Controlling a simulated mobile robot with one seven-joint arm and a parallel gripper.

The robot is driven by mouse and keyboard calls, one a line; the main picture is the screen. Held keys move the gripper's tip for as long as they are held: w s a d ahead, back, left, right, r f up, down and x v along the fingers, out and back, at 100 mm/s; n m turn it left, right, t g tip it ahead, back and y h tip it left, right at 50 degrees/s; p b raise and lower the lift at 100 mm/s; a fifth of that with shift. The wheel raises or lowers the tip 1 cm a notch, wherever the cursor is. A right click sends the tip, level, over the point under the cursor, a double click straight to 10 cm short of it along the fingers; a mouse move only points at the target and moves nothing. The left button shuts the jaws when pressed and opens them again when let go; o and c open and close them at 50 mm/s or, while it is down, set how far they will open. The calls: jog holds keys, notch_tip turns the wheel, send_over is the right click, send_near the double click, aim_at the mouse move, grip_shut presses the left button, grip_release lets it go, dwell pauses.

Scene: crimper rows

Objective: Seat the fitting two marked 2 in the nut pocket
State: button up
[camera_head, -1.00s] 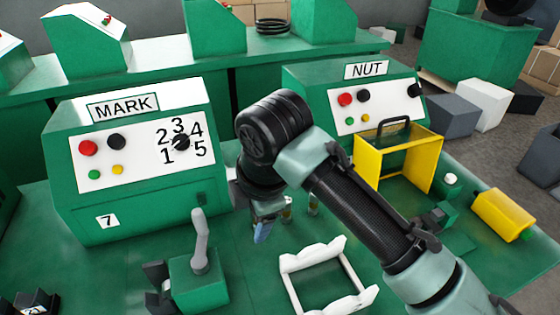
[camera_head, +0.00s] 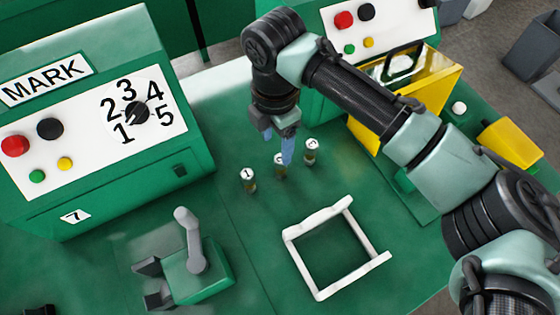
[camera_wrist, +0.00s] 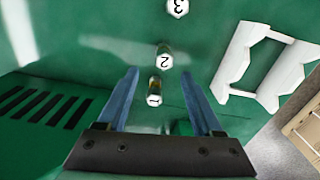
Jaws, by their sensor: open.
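Three small upright fittings stand in a row on the green bench. The middle one, fitting two (camera_head: 280,172), is partly hidden by my gripper in the head view; its top reads 2 in the wrist view (camera_wrist: 163,62). Fitting one (camera_head: 248,178) and fitting three (camera_head: 311,150) stand on either side of it. My gripper (camera_head: 287,160) points down above the row, its blue fingers apart. In the wrist view, fittings one (camera_wrist: 154,97) and two appear between or just beyond the open fingers (camera_wrist: 158,72). I cannot make out the nut pocket; the NUT machine is partly behind my arm.
A yellow guard with a black handle (camera_head: 455,78) stands before the NUT machine. A white frame (camera_head: 300,262) lies in front of the fittings. A green block with a grey lever (camera_head: 205,268) stands front left, below the MARK machine (camera_head: 75,130). Bare bench lies around the fittings.

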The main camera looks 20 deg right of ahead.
aim_at(280, 159)
jog(key=shift+f, duration=0.85)
jog(key=f, duration=0.4)
jog(key=shift+s+d+f, duration=0.1)
jog(key=shift+s+d, duration=0.15)
jog(key=shift+f, duration=0.55)
grip_shut()
